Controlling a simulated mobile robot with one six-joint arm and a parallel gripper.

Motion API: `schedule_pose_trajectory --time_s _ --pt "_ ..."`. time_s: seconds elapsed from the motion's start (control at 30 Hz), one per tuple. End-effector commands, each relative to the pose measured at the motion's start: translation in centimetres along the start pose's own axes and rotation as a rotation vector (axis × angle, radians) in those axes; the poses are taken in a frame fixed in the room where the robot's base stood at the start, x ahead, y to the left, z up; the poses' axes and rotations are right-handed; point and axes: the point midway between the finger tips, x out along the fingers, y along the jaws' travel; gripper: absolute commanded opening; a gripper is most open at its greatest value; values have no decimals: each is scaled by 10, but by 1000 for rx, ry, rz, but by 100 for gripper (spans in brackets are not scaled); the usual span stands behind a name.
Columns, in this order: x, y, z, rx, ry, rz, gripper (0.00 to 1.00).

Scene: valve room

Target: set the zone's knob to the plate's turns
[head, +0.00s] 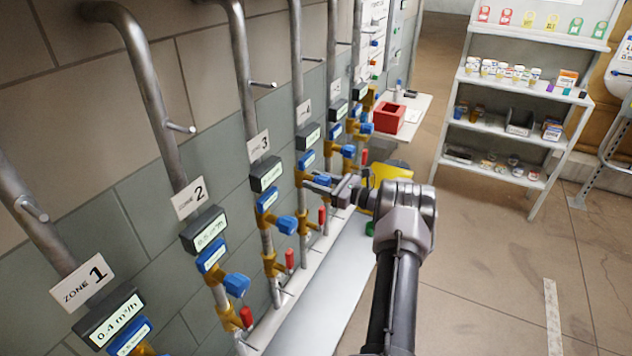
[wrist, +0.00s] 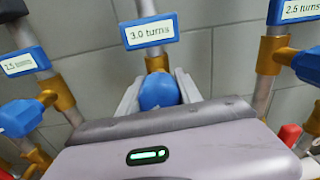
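The blue knob (wrist: 158,92) lies between the two fingers of my gripper (wrist: 160,90) in the wrist view, with no clear gap on either side. Above it is a blue plate (wrist: 150,31) reading "3.0 turns". In the head view my gripper (head: 328,186) is at the fourth pipe's knob (head: 322,180), below that pipe's blue plate (head: 306,160). The fourth pipe's zone sign (head: 304,113) is too small to read surely. The knob's lower part is hidden by my gripper body in the wrist view.
Neighbouring pipes carry similar blue knobs (head: 287,225) and red-handled valves (head: 289,259) close on the left. A bench with a red box (head: 389,117) stands beyond. A white shelf (head: 495,128) stands at the right. The floor in front of it is open.

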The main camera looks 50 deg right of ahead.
Motion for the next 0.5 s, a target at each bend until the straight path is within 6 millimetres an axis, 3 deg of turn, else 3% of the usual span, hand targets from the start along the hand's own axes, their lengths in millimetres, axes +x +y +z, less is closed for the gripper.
schedule_pose_trajectory --time_s 0.13,0.33,0.5 --pt "0 0 -3 -29 -1 0 1" --pt "0 0 -6 -286 -8 -1 1" --pt "0 -1 -1 -353 -9 0 1"
